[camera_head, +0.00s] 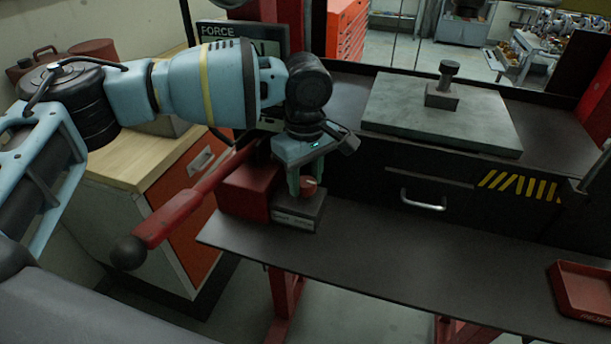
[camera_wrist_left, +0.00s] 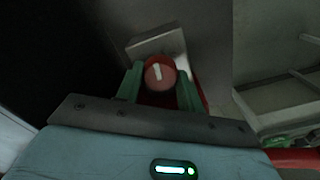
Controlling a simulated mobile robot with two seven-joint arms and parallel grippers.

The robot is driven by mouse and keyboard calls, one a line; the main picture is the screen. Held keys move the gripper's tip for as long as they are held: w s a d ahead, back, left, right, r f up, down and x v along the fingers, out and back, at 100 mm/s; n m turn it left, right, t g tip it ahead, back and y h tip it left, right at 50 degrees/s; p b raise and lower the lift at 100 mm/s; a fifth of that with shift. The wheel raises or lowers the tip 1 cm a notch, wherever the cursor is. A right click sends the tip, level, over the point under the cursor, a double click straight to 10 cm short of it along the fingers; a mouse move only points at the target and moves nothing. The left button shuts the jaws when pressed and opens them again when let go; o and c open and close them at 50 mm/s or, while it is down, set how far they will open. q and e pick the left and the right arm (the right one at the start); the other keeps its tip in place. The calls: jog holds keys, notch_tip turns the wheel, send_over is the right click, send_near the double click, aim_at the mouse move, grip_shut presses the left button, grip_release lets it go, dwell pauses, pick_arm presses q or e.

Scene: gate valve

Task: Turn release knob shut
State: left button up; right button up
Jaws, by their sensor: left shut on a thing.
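The release knob (camera_head: 308,183) is a small round red knob with a pale pointer mark. It sits on a grey block (camera_head: 298,212) at the left end of the dark shelf. My left gripper (camera_head: 303,186) reaches down from above with its green fingers on either side of the knob, shut on it. In the left wrist view the knob (camera_wrist_left: 159,74) sits between the two fingertips (camera_wrist_left: 160,82), its white mark near upright and tilted slightly. The fingers partly hide the knob in the head view. My right gripper is not in view.
A red lever (camera_head: 190,205) with a black ball end sticks out to the left from a red housing (camera_head: 247,187) beside the block. A grey plate (camera_head: 440,115) lies on the bench at right. A red tray (camera_head: 585,290) is at lower right. The middle shelf is clear.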

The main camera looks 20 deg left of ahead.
aim_at(306, 181)
pick_arm(q)
jog(key=m, duration=0.7)
jog(key=shift+m, duration=0.4)
jog(key=m, duration=0.3)
jog(key=shift+m, duration=2.2)
jog(key=o, duration=1)
jog(key=shift+r, duration=3.95)
